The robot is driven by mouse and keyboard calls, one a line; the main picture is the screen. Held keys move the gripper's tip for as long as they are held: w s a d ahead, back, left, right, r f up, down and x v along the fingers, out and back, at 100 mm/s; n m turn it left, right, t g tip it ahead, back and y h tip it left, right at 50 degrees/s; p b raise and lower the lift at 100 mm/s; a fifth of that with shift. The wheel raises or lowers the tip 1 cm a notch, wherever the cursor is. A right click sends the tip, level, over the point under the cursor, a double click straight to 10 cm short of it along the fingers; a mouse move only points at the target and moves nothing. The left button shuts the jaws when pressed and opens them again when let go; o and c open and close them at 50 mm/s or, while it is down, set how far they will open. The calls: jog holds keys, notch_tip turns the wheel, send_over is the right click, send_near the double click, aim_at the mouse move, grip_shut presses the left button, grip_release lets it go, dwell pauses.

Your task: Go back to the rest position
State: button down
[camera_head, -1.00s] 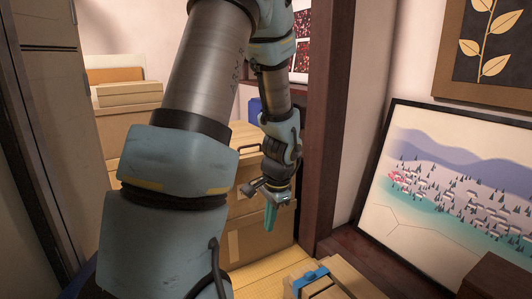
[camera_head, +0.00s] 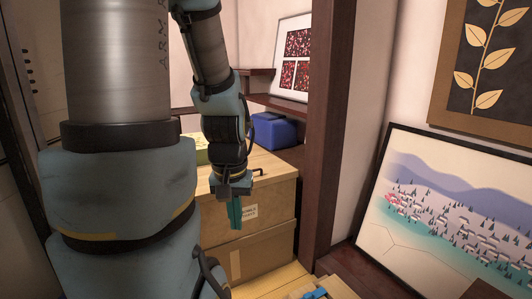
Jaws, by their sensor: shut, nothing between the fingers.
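My gripper (camera_head: 236,212) hangs at the end of my arm, pointing down, with its teal fingers together and nothing held. In the picture it overlaps the front of a stacked cardboard box (camera_head: 272,205) with a white label. My arm's large links fill the left of the view and hide much of what lies behind them.
A framed landscape picture (camera_head: 450,215) leans on the right wall. A blue-strapped box (camera_head: 322,291) is at the bottom edge.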

notch_tip(320, 180, up, 23)
jog(key=p, duration=2.1)
jog(key=shift+r, duration=0.15)
